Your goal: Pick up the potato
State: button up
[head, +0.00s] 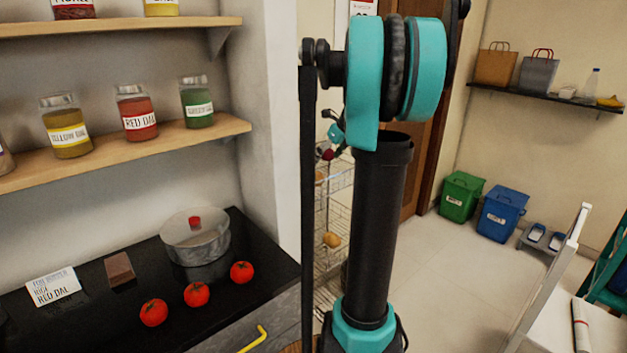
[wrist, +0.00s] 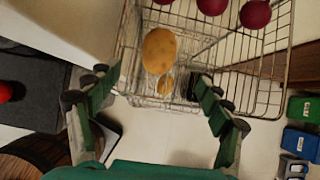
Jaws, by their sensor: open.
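A tan oval potato (wrist: 159,51) lies in a wire rack (wrist: 255,75) in the wrist view, ahead of my gripper (wrist: 155,88). The potato appears between the two spread fingers but beyond their tips, with a gap around it. In the head view the rack (head: 337,205) is partly hidden by my arm, and a tan potato (head: 331,240) shows on a lower level. My gripper (head: 336,134) is open and empty beside the rack's upper part, mostly hidden by my arm.
Dark red onions (wrist: 256,13) sit in the rack close to the potato. A black counter (head: 100,320) with tomatoes (head: 197,294) and a pot (head: 195,238) stands at left. Green (head: 461,196) and blue (head: 502,214) bins stand at the back right. Floor between is clear.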

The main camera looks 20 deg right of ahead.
aim_at(316, 173)
jog(key=x, duration=1)
jog(key=shift+w+a+f, duration=0.15)
jog(key=shift+w+f, duration=0.05)
jog(key=shift+f, duration=0.1)
jog(key=shift+c, duration=0.5)
jog(key=c, duration=1.3)
jog(key=shift+o, duration=0.2)
jog(key=shift+r, duration=0.15)
